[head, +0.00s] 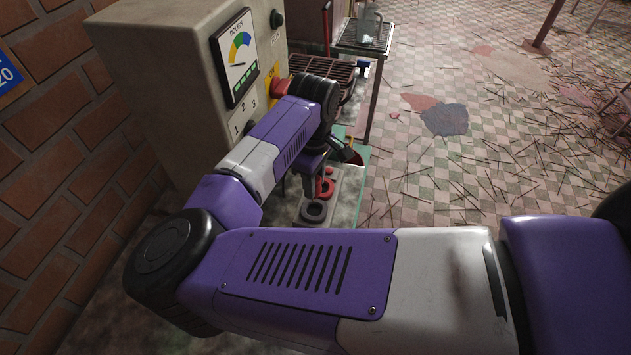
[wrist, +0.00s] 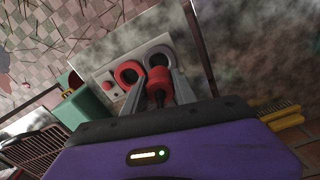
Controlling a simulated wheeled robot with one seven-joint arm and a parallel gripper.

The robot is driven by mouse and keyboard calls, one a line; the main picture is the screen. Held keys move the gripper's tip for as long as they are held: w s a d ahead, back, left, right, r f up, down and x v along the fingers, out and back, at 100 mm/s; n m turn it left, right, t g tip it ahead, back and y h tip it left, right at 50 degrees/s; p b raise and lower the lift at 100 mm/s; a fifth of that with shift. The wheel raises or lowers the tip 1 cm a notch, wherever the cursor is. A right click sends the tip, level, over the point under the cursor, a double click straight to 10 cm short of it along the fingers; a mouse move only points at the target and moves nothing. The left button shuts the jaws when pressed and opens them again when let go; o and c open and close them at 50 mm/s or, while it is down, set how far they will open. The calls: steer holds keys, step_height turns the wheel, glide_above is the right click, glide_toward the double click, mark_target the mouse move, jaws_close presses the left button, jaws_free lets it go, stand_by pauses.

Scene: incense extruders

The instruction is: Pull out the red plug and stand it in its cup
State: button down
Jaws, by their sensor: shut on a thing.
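My gripper (wrist: 157,82) is shut on the red plug (wrist: 158,78), a short red cylinder with a dark stem, seen between the fingers in the wrist view. Beyond it on a pale block (wrist: 145,48) are a red-rimmed cup (wrist: 119,72) and a grey-rimmed cup (wrist: 150,54). The plug overlaps the cups' near side in this view; I cannot tell whether it touches them. In the head view my gripper (head: 311,170) points down beside the red cup (head: 329,190) and the grey cup (head: 313,212). The plug is hidden there.
A beige machine (head: 160,60) with a dough gauge (head: 237,60) rises left of the gripper. A green box (wrist: 88,108) with a red piece stands near the cups. A dark grate (head: 325,72) and small metal table (head: 362,45) lie behind. Sticks litter the tiled floor (head: 480,130).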

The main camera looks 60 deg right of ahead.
steer(key=shift+f, duration=0.1)
steer(key=shift+f+b, duration=1.2)
steer(key=shift+f, duration=1.45)
steer(key=shift+b, duration=0.75)
steer(key=shift+f+b, duration=1.45)
steer(key=shift+b, duration=0.25)
steer(key=c, duration=0.9)
jaws_free()
steer(key=shift+r, duration=0.15)
step_height(320, 180, up, 8)
steer(key=shift+f+b, duration=0.2)
steer(key=shift+b, duration=0.45)
